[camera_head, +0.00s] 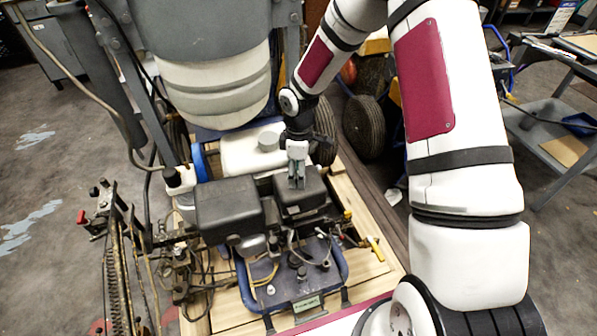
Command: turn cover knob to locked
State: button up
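My gripper (296,184) reaches down over the smaller black engine cover (312,208), at the middle of the view. Its grey fingers look close together, but whether they are shut or hold anything is too small to tell. No cover knob shows clearly; the gripper hides part of the top of this cover. A larger black cover (228,208) lies to its left. Both covers belong to the engine of the line striper.
A white tank with a cap (268,140) stands behind the covers. A blue-rimmed tray (343,262) with small parts lies in front. Levers and cables crowd the left side. Black wheels (364,127) stand behind at right. A grey shelf cart (550,130) is at far right.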

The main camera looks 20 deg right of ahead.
notch_tip(320, 180, up, 12)
jog(key=shift+w, duration=0.15)
dwell(0.6)
jog(key=shift+d, duration=0.1)
jog(key=s+d+r+m+t+h+p, duration=0.1)
jog(key=s+r+m+p, duration=0.15)
jog(key=s+r, duration=0.7)
jog(key=s+d+r+m+t+h+p, duration=0.15)
jog(key=s+r+m, duration=0.35)
jog(key=r, duration=0.7)
jog(key=s+a+r+m+t+y+p, duration=0.1)
jog(key=s+r, duration=0.3)
jog(key=s, duration=0.5)
jog(key=s+a+r+m+t+y+p, duration=0.1)
jog(key=s+r+m+p, duration=0.2)
jog(key=s, duration=0.7)
jog(key=shift+r+m, duration=0.45)
jog(key=shift+m, duration=0.2)
jog(key=shift+a, duration=0.1)
